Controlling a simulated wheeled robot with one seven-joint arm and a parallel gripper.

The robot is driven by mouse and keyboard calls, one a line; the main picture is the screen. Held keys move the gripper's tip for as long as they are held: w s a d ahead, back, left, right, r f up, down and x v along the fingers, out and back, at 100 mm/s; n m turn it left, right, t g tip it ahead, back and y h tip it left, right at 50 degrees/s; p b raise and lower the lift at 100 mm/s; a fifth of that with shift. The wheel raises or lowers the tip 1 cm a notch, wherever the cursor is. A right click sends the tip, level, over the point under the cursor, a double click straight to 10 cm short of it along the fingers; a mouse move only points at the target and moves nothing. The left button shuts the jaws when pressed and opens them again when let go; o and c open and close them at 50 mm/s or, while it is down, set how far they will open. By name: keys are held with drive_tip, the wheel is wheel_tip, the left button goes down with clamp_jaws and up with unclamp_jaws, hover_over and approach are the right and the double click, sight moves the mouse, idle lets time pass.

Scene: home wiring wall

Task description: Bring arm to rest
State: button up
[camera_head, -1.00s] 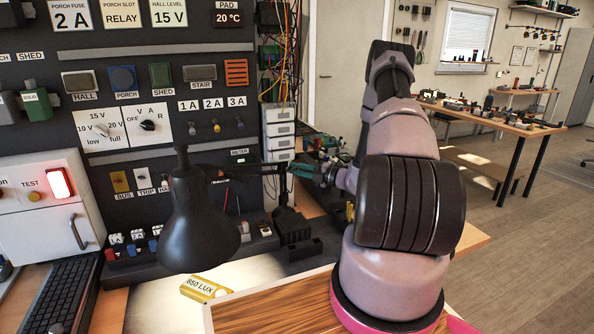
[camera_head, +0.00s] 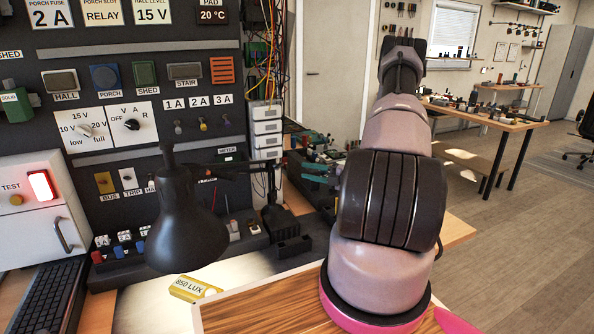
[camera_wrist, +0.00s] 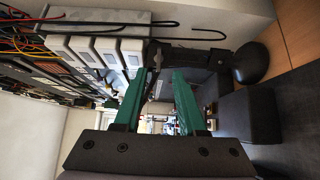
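My arm rises in the right half of the head view, with its thick dark ribbed joint facing me. My gripper (camera_head: 313,172) is partly hidden behind the arm there; its teal fingers point left toward the wall panel. In the wrist view my gripper (camera_wrist: 161,75) shows two teal fingers standing apart. I see nothing held between them.
A black lamp (camera_head: 188,225) stands before the dark wiring panel (camera_head: 120,85). A yellow 850 LUX block (camera_head: 190,288) lies on the bench. Open floor (camera_head: 500,230) is at the right.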

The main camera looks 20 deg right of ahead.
drive_tip(key=shift+s+d, duration=0.4)
drive_tip(key=shift+s, duration=0.15)
drive_tip(key=s+a+r+n+g, duration=0.4)
drive_tip(key=a+r+n+g, duration=0.2)
drive_tip(key=a+r+n, duration=0.4)
drive_tip(key=s+a+r+n+g, duration=0.5)
drive_tip(key=a+r+n, duration=0.2)
drive_tip(key=r+n, duration=0.4)
drive_tip(key=s+a+r+n+t+h, duration=0.1)
drive_tip(key=s+r+n+t+h, duration=0.1)
drive_tip(key=s+r+n+h, duration=0.3)
drive_tip(key=s+a+r+n+t+h, duration=0.1)
drive_tip(key=s+r+n+h, duration=0.3)
drive_tip(key=s+r+n, duration=0.5)
drive_tip(key=s+n+t, duration=0.1)
drive_tip(key=s+n, duration=0.3)
drive_tip(key=n, duration=0.2)
drive_tip(key=shift+a+r+n+t+h, duration=0.3)
drive_tip(key=shift+r+n+h, duration=0.1)
